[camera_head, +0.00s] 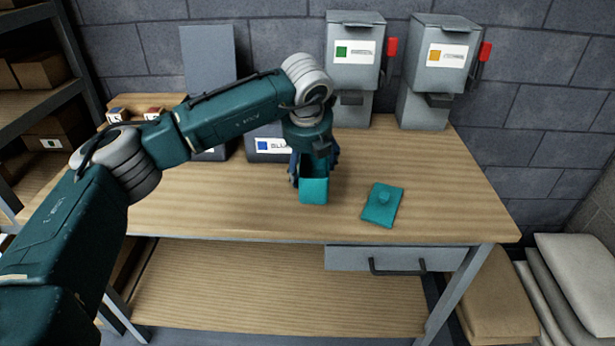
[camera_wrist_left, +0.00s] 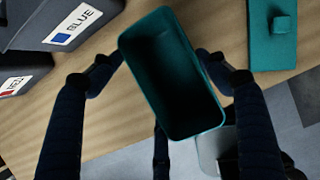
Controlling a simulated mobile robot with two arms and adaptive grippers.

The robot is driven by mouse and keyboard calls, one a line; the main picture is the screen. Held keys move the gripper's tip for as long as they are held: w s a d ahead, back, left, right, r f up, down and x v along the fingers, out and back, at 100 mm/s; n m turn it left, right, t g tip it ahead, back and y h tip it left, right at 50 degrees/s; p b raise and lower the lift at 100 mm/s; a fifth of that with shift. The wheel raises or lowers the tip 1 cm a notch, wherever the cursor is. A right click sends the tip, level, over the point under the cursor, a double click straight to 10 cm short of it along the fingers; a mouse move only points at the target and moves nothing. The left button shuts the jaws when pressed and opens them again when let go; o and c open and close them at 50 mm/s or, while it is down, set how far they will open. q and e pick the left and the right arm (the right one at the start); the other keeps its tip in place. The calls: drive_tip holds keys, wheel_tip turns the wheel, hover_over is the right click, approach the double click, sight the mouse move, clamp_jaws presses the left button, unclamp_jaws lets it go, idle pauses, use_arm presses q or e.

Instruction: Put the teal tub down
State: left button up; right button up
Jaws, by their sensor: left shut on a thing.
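The teal tub (camera_head: 314,190) is an open-topped box near the middle of the wooden table. In the left wrist view the tub (camera_wrist_left: 172,75) looks empty and its lid is off. My left gripper (camera_head: 314,168) is shut on the tub, with dark fingers on both sides of it in the left wrist view (camera_wrist_left: 165,75). I cannot tell whether the tub's base touches the table. A teal lid with a knob (camera_head: 382,204) lies flat on the table to the right of the tub. My right gripper is not in view.
The wooden table (camera_head: 440,195) has free room at left front and right. A dark bin labelled BLUE (camera_head: 265,146) stands behind the tub. Two grey dispensers with red levers (camera_head: 353,55) (camera_head: 437,70) stand at the back. A drawer (camera_head: 395,259) hangs under the front edge.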

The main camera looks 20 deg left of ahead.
use_arm(q)
drive_tip(key=shift+f, duration=0.6)
drive_tip(key=shift+o, duration=0.2)
drive_tip(key=shift+f+p, duration=0.45)
drive_tip(key=shift+f, duration=1.55)
drive_tip(key=o, duration=1.9)
drive_tip(key=shift+r, duration=0.3)
drive_tip(key=b+v, duration=0.2)
drive_tip(key=v, duration=0.9)
drive_tip(key=shift+s+d+r, duration=0.1)
drive_tip(key=shift+s+r, duration=0.1)
drive_tip(key=shift+s, duration=0.05)
